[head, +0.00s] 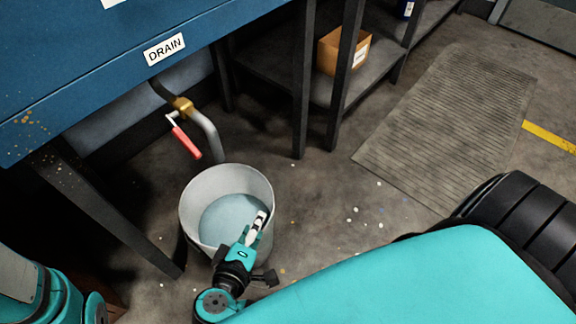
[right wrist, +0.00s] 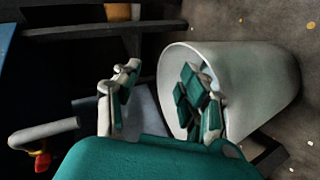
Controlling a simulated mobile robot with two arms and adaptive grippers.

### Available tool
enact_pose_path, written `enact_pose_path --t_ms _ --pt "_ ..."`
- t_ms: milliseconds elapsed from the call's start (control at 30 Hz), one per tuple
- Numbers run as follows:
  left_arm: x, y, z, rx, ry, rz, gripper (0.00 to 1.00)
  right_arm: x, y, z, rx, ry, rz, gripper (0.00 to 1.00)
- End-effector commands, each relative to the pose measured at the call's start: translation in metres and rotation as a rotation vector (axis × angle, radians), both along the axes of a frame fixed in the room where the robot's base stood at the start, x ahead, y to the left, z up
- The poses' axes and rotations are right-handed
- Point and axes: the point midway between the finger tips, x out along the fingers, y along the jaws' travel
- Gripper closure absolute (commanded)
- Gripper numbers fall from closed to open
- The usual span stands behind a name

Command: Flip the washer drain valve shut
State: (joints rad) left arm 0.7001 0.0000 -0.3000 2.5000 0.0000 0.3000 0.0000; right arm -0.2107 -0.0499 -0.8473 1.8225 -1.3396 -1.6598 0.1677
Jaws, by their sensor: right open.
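The drain valve has a brass body (head: 181,105) on a grey pipe (head: 209,135) below the DRAIN label (head: 164,48). Its red-gripped lever (head: 187,143) slants down beside the pipe, apart from it. In the right wrist view, part of the red lever (right wrist: 42,162) shows at the lower left beside the pale pipe end (right wrist: 43,134). My right gripper (head: 257,226) is over the near side of the bucket, below and right of the lever and not touching it. Its fingers (right wrist: 158,75) are spread and empty in the right wrist view. My left gripper is out of view.
A white bucket (head: 188,210) with bluish liquid stands under the pipe outlet. The blue washer (head: 80,75) overhangs on dark legs (head: 108,215). A shelf (head: 275,72) with a cardboard box (head: 342,52) stands behind. A grey mat (head: 450,115) lies on the floor at right.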

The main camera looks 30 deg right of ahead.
Motion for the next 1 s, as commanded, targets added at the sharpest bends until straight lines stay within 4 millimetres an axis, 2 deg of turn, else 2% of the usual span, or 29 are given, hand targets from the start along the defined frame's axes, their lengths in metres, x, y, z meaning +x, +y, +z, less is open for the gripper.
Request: enact_pose_path --t_ms 200,433,600,933,1000 --pt "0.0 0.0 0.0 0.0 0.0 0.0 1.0 -0.016 -0.031 -0.029 0.153 0.138 -0.068 0.58" --pt "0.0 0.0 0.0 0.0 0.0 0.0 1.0 -0.033 -0.053 -0.049 0.307 0.24 -0.12 0.58" --pt "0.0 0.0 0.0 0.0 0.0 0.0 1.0 -0.039 -0.059 -0.054 0.372 0.274 -0.134 0.58" --pt "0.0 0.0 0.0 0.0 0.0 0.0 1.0 -0.041 -0.061 -0.056 0.388 0.282 -0.138 0.58" --pt "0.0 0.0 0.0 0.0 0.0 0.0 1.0 -0.041 -0.061 -0.056 0.387 0.282 -0.138 0.66"
